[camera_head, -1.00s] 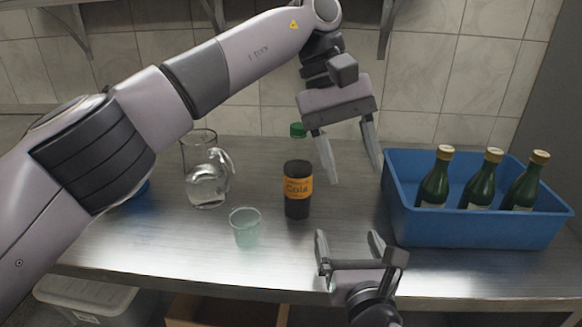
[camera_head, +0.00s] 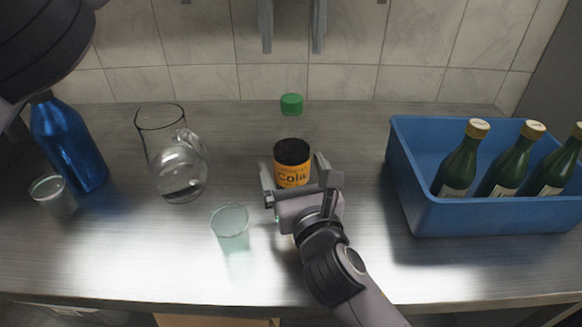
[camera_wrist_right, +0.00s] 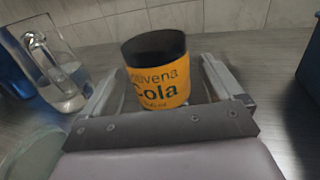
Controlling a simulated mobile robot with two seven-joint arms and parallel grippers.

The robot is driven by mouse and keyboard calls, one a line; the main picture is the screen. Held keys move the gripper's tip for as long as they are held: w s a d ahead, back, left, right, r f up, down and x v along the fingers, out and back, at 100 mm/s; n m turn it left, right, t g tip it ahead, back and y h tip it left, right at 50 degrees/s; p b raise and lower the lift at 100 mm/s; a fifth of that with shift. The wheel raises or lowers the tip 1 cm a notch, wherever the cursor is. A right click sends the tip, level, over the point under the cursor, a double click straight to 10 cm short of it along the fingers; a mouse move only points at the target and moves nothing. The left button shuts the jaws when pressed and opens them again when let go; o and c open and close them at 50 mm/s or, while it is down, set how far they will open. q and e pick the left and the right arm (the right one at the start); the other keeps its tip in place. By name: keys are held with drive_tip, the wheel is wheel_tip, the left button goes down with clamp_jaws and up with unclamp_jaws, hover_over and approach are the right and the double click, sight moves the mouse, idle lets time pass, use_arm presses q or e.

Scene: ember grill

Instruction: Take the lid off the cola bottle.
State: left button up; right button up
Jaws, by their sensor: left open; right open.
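The cola bottle (camera_head: 291,176) stands upright on the counter, with a dark body and an orange label. Its green lid (camera_head: 291,104) shows above the dark part; the stretch between looks clear, and I cannot make out the neck. My right gripper (camera_head: 295,172) is open at the bottle, with one finger on each side of it. In the right wrist view the bottle (camera_wrist_right: 157,72) stands between the open fingers (camera_wrist_right: 160,72); whether they touch it is unclear, and the lid is out of frame. My left gripper (camera_head: 291,35) is open and empty at the top, higher than the lid.
A glass jug (camera_head: 175,165), a clear cup (camera_head: 231,230), another glass (camera_head: 53,196) and a blue bottle (camera_head: 70,145) stand left of the cola. A blue crate (camera_head: 420,213) with green bottles (camera_head: 460,165) stands right. The counter between cola and crate is clear.

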sight(292, 98)
use_arm(q)
drive_tip(key=shift+w, duration=0.1)
use_arm(e)
drive_tip(key=shift+x, duration=1.7)
clamp_jaws()
use_arm(q)
drive_tip(key=m, duration=0.4)
drive_tip(key=shift+f+m, duration=0.3)
drive_tip(key=shift+f, duration=3.75)
